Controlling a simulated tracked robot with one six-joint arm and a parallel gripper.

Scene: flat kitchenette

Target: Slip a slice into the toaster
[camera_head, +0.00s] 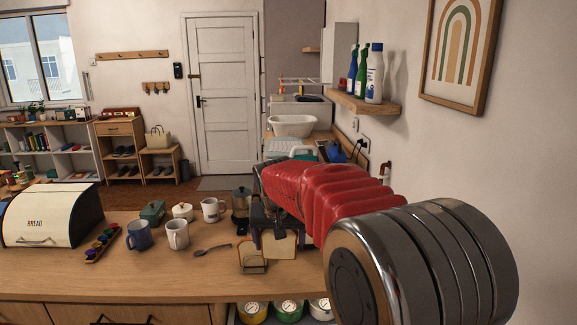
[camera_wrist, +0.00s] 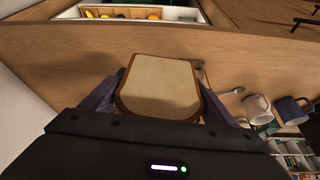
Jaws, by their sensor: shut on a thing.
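A slice of bread (camera_head: 282,246), pale with a brown crust, is held between the fingers of my gripper (camera_head: 278,238). The slice stands upright near the counter's front edge in the head view. In the wrist view, the slice (camera_wrist: 160,88) fills the gap between the two dark fingers of my gripper (camera_wrist: 160,98). My gripper is shut on it. I cannot make out a toaster in either view; my red-sleeved arm hides part of the counter behind it.
A spoon (camera_head: 212,250), white mug (camera_head: 177,235), blue mug (camera_head: 139,236), French press (camera_head: 241,206) and bread bin (camera_head: 45,217) stand on the counter. Several canisters (camera_head: 288,312) sit below its front edge.

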